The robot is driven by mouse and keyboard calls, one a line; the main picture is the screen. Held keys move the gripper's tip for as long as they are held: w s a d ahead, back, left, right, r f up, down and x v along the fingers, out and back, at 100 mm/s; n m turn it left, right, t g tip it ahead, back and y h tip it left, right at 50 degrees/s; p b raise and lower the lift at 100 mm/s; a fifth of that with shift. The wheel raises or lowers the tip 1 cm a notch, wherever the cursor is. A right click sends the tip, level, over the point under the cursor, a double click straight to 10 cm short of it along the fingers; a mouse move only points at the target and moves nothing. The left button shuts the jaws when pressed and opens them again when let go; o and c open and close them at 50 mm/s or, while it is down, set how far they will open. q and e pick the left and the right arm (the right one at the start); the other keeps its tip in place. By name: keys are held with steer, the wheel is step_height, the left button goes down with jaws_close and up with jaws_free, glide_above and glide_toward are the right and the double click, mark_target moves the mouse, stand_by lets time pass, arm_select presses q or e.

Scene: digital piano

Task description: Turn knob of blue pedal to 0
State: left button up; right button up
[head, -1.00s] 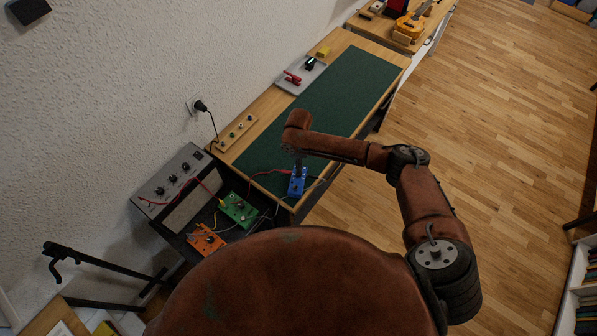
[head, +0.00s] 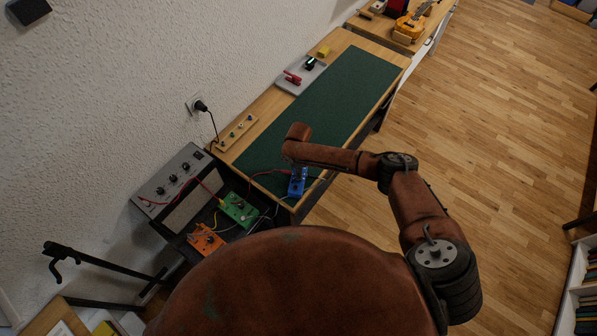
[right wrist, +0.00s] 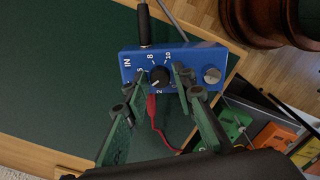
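The blue pedal (right wrist: 207,63) lies on the green desk mat near the desk's front corner. In the head view the blue pedal (head: 298,182) is just below my right wrist. Its black knob (right wrist: 160,77) has white numbers around it, with 5, 8, 10 and 2 readable. The knob's exact setting is too small to tell. My right gripper (right wrist: 160,74) is open, with one finger on each side of the knob and visible gaps to it. In the head view its fingers are mostly hidden by my wrist. My left gripper is not in view.
A black cable (right wrist: 145,25) and a red plug (right wrist: 152,108) join the blue pedal. A silver footswitch (right wrist: 212,75) sits at its right end. A green pedal (head: 238,209) and an orange pedal (head: 206,240) lie nearby. The green mat (head: 345,95) is mostly clear.

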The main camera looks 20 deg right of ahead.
jaws_close()
steer(key=shift+n, duration=0.4)
steer(key=n, duration=0.4)
steer(key=n+b, duration=0.1)
steer(key=n, duration=0.4)
steer(key=n+b, duration=0.1)
steer(key=n, duration=0.3)
steer(key=shift+n, duration=0.3)
steer(key=n+b, duration=0.1)
steer(key=n, duration=0.4)
steer(key=shift+n, duration=0.4)
steer(key=shift+o, duration=2.1)
jaws_free()
